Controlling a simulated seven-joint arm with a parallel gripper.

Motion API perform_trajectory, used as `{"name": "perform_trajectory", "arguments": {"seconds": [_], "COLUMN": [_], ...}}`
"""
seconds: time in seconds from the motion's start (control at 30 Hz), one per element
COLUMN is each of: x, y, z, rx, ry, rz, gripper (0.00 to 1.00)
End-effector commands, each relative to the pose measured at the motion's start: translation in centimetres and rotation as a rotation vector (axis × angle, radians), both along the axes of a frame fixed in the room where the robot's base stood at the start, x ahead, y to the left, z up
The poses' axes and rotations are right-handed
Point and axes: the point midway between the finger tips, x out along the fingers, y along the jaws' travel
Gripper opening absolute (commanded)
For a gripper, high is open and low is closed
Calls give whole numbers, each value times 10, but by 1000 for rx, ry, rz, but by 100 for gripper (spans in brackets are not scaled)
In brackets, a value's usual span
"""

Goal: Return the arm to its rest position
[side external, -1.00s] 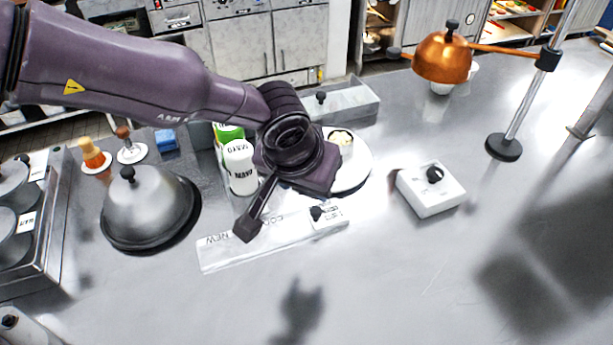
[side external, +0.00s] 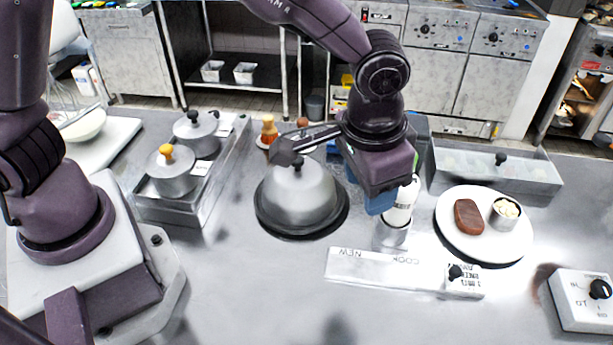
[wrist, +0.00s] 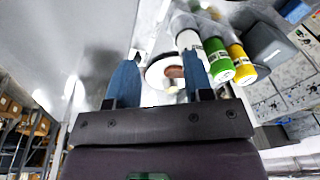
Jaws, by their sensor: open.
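My gripper (side external: 380,203) hangs over the table with its blue fingers pointing down, in front of the bottles and to the right of the steel dome (side external: 298,196). In the wrist view the two fingers (wrist: 159,80) stand apart with nothing held between them. Beyond them lies the white plate (wrist: 156,70), well away from the fingertips. In the side view the plate (side external: 451,233) carries a brown piece of food (side external: 468,216) and a small cup of pale pieces (side external: 504,214). My gripper partly hides the bottles.
A labelled strip (side external: 372,268) with a small slider block (side external: 463,281) lies in front. A white dial box (side external: 585,300) is at right. A tray of lidded pots (side external: 190,205) stands left, and a long bin (side external: 520,182) behind the plate. The front middle table is clear.

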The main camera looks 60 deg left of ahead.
Motion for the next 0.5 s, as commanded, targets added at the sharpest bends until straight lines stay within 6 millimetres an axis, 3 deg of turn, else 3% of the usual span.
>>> {"name": "perform_trajectory", "arguments": {"seconds": [0.03,0.2,0.5], "x": [-9,-47,-122], "y": [19,76,157], "z": [18,62,110], "rx": [-23,-78,-126], "ry": [6,7,-117], "rz": [3,-7,51], "gripper": [47,47,47]}}
